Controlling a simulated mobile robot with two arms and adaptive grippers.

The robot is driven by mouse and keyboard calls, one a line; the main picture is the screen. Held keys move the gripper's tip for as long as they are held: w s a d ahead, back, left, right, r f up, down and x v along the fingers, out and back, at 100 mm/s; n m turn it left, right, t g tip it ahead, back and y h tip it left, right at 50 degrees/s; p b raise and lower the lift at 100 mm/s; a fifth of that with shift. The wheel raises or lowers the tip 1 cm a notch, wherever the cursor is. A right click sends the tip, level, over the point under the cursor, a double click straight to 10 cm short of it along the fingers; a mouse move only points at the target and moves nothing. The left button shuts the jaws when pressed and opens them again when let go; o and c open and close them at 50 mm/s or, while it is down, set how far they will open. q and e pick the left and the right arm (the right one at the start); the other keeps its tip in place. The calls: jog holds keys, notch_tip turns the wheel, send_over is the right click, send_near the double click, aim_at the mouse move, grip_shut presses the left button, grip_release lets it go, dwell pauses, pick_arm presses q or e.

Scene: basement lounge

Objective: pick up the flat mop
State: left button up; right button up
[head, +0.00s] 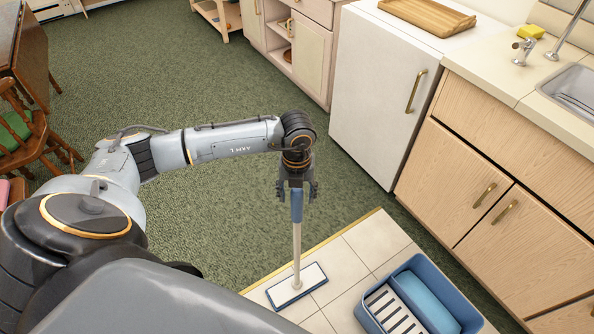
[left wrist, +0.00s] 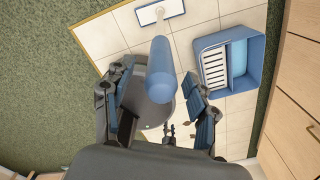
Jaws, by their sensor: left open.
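The flat mop stands upright on the tiles, with a blue grip (head: 297,205) on a pale pole and a white, blue-edged flat head (head: 297,287) on the floor. My left gripper (head: 297,188) is open and points down at the top of the grip. In the left wrist view, the blue grip (left wrist: 160,72) shows between the spread fingers of my left gripper (left wrist: 160,102), with gaps on both sides. The mop head (left wrist: 158,12) shows at the top there. My right gripper cannot be made out in either view.
A blue bin (head: 418,302) with a slatted white insert stands on the tiles right of the mop. Wooden cabinets (head: 500,190) and a white fridge (head: 385,85) line the right. A wooden chair (head: 30,135) is at the left. Green carpet (head: 200,75) is open beyond.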

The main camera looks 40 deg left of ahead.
pick_arm(q)
notch_tip(320, 180, down, 5)
jog(key=shift+w+r, duration=0.1)
jog(key=shift+r, duration=0.1)
jog(key=shift+c, duration=0.2)
jog(key=shift+r, duration=0.1)
grip_shut()
